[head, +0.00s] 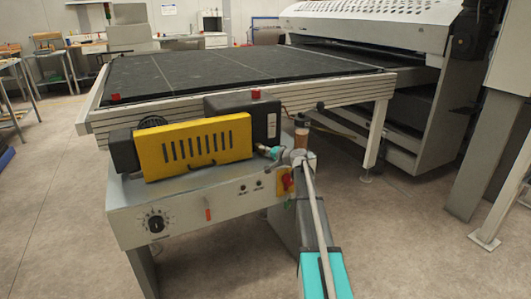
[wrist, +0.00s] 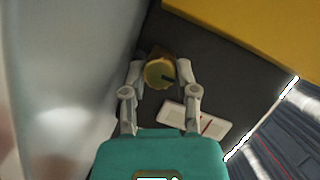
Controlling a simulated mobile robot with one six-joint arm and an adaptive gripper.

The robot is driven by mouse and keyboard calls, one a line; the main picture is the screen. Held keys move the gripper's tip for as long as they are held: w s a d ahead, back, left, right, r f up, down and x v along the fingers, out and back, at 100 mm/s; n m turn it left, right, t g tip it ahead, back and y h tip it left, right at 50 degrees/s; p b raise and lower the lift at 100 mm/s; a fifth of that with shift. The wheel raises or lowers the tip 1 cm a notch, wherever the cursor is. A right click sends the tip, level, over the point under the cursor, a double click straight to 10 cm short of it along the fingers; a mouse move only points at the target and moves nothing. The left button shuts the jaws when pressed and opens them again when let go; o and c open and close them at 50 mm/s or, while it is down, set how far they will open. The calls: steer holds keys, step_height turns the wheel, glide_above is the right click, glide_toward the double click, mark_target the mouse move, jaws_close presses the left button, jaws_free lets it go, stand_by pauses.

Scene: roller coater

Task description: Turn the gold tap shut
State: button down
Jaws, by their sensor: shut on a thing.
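The gold tap (wrist: 158,72) shows in the wrist view as a round brass-coloured knob with a dark mark on its face. My gripper (wrist: 161,78) has one finger on each side of it and is shut on it. The fingers hide parts of its rim. In the head view my gripper (head: 271,152) is a small teal shape at the right end of the yellow pump unit. The tap is too small and too covered there to make out clearly.
The yellow unit (head: 195,147) stands on a grey control box (head: 190,200) with a black dial (head: 156,222). A red-and-yellow switch (head: 285,182) is close to my arm. The black-topped table (head: 230,75) lies behind. The floor (head: 420,255) at right is clear.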

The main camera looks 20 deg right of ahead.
steer(key=shift+c, duration=1.9)
jaws_free()
steer(key=shift+s, duration=0.1)
